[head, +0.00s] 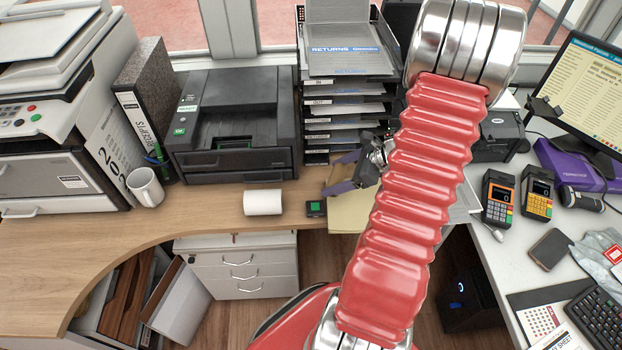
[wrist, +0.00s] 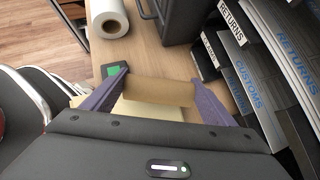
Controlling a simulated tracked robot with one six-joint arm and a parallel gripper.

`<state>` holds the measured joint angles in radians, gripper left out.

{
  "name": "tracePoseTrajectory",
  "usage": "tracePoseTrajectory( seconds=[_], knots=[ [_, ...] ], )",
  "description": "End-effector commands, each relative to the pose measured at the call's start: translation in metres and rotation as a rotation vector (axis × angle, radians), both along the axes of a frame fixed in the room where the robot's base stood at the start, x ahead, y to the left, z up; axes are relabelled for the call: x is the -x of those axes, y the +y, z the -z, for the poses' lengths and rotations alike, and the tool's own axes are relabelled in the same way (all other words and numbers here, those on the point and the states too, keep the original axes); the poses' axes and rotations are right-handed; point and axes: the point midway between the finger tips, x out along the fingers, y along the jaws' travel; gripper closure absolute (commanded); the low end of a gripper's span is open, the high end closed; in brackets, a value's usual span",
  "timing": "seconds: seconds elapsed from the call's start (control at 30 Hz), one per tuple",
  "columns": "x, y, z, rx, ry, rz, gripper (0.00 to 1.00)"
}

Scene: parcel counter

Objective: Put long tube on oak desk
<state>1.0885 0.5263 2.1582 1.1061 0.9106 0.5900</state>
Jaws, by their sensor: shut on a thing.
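My gripper (head: 340,172) has purple fingers and is shut on the long tube, a plain brown piece (wrist: 160,91) spanning between the fingertips in the wrist view. In the head view only a small tan part of the tube (head: 338,175) shows, between the fingers. The tube is over the oak desk (head: 230,222), near its right end and front edge. It appears above a pale yellow sheet or pad (head: 350,212); I cannot tell whether they touch.
A white roll (head: 263,202) and a small black-and-green block (head: 316,208) are on the desk, left of my gripper. A black printer (head: 235,125) and a letter-tray stack (head: 345,120) stand behind. Bare desk lies at left, past the mug (head: 146,187).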

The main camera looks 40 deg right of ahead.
Motion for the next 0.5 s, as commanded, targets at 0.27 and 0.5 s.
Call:
tracePoseTrajectory(
  seconds=[0.27, 0.5],
  knots=[
    [-0.041, 0.026, 0.0, 0.0, 0.0, -0.003, 0.42],
    [-0.052, 0.032, 0.0, 0.0, 0.0, 0.0, 0.42]
  ],
)
